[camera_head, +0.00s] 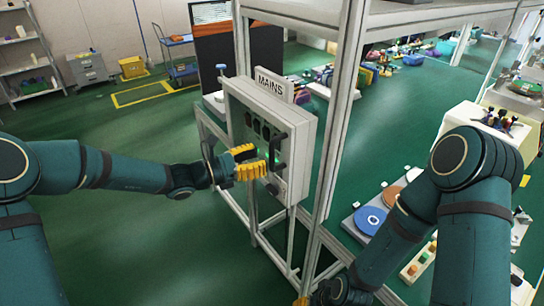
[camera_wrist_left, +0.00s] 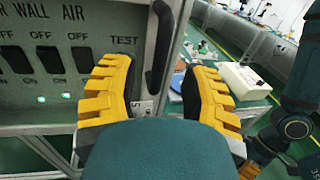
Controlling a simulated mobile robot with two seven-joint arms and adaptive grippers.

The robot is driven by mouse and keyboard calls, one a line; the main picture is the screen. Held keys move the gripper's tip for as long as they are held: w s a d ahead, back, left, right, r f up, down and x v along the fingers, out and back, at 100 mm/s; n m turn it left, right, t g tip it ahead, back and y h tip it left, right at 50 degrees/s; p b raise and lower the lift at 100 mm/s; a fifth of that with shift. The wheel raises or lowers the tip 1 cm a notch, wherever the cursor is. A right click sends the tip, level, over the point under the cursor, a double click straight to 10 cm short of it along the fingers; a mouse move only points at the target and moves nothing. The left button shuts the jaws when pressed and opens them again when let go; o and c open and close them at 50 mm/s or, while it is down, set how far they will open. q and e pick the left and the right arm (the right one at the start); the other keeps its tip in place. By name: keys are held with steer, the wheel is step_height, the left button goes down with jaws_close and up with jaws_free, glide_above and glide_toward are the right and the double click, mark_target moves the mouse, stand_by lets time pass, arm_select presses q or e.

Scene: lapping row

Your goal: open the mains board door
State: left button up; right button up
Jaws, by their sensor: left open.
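The mains board (camera_head: 245,112) is a pale grey box on a metal frame, under a white MAINS sign (camera_head: 271,84). Its front carries a row of dark switches, which also show in the left wrist view (camera_wrist_left: 82,60) with small green lights below. The front looks closed flush. A black upright bar handle (camera_wrist_left: 158,45) is at its right edge. My left gripper (camera_head: 259,160) is open at the handle; in the left wrist view its yellow fingers (camera_wrist_left: 160,68) stand either side of the handle's line, with no clear contact. Only a yellow bit of my right gripper (camera_head: 301,301) shows at the bottom edge.
A metal frame post (camera_head: 338,110) stands just right of the board. A bench (camera_head: 400,262) with discs and blocks lies beyond it. Shelves (camera_head: 22,45) and a blue trolley (camera_head: 181,70) are far back. The green floor left of the board is clear.

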mark_target(272, 166)
arm_select(q)
steer(key=shift+x, duration=2.2)
